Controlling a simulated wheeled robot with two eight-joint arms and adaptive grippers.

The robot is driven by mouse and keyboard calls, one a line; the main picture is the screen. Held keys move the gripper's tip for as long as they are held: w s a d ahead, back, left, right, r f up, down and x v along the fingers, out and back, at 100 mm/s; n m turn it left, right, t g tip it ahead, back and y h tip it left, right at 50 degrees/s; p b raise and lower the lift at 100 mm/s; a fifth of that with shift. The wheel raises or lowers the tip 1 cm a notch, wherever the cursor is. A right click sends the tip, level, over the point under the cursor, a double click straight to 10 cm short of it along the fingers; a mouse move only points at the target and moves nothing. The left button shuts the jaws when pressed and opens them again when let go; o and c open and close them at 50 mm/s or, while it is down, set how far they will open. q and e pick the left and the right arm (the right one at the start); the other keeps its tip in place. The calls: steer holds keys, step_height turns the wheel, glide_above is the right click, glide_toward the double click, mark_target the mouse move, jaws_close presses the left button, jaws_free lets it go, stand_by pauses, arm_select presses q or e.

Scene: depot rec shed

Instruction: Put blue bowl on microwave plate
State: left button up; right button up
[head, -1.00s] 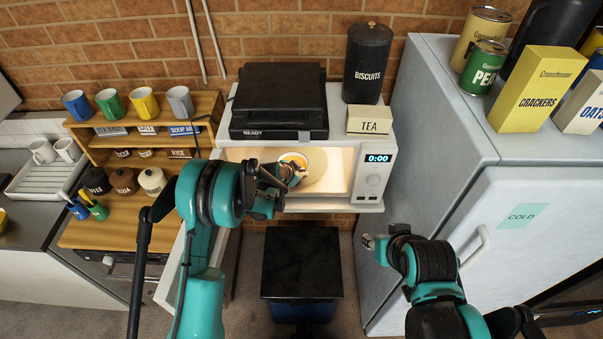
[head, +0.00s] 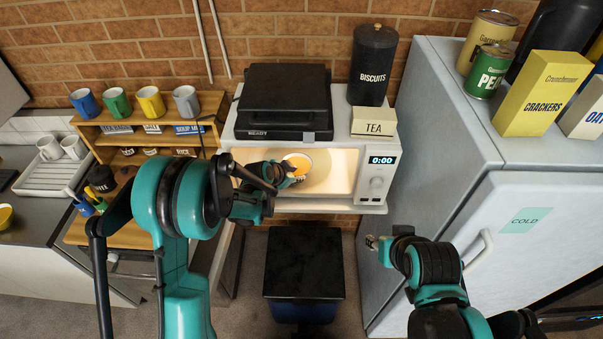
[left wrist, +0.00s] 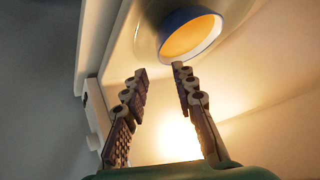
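The blue bowl (head: 298,162), orange inside, stands in the lit, open microwave (head: 335,203). It looks to be on the pale round plate (head: 320,174), toward its left part; its base contact is not clear. In the left wrist view the bowl (left wrist: 190,36) shows its blue outer wall just beyond the fingertips. My left gripper (left wrist: 160,72) is open and empty, with a gap between its fingers and the bowl. In the head view the left gripper (head: 290,176) is at the microwave opening, just left of and below the bowl. My right gripper (head: 376,243) hangs before the fridge, its fingers too small to judge.
The fridge (head: 450,200) stands close on the right. A black appliance (head: 284,100), a biscuits tin (head: 372,65) and a tea box (head: 374,122) sit on the microwave. A dark-lidded bin (head: 304,262) stands below. A shelf of mugs (head: 150,101) is on the left.

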arm_select(q)
steer(key=s+a+r+n+y, duration=0.2)
steer(key=s+a+r+n, duration=0.35)
steer(key=s+r, duration=0.85)
steer(key=s+a+n+y, duration=0.1)
steer(key=s+a, duration=0.1)
steer(key=s, duration=0.4)
steer(key=s+a+n, duration=0.2)
steer(key=s+a, duration=0.1)
steer(key=s, duration=0.3)
steer(key=s+a+r+n+g+y, duration=0.1)
steer(key=s+a+n, duration=0.1)
steer(key=s, duration=0.4)
steer(key=shift+s+a+y, duration=0.3)
steer(key=shift+a, duration=0.45)
